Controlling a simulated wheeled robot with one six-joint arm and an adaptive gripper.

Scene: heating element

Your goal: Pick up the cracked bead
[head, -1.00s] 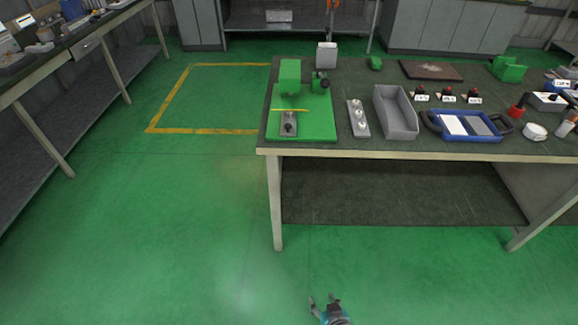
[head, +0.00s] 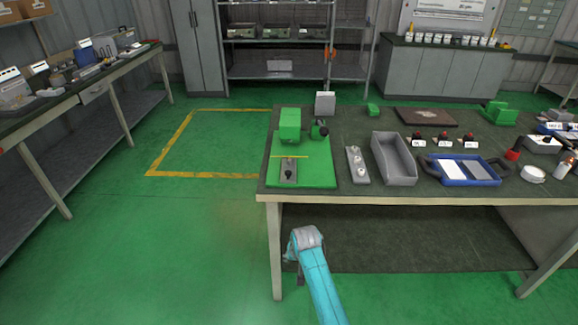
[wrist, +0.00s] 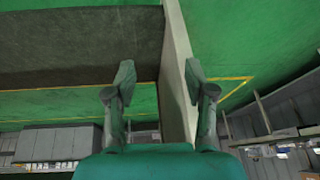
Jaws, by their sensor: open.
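No bead can be made out as cracked at this size. A small grey plate (head: 357,166) with several pale round pieces stands on the workbench (head: 345,122), right of a green-based press (head: 303,170); whether these are beads I cannot tell. My gripper (wrist: 159,74) is open and empty in the wrist view, with a pale table leg (wrist: 176,85) seen between and beyond its fingers. In the head view my arm reaches up from the bottom to just in front of the bench's front edge; the fingertips are mostly hidden there.
A grey open bin (head: 394,160) and a blue tray (head: 465,170) stand right of the plate. Small labelled red-topped items (head: 444,137) sit behind. A white box (head: 325,104) stands at the back. Green floor left of the bench is clear.

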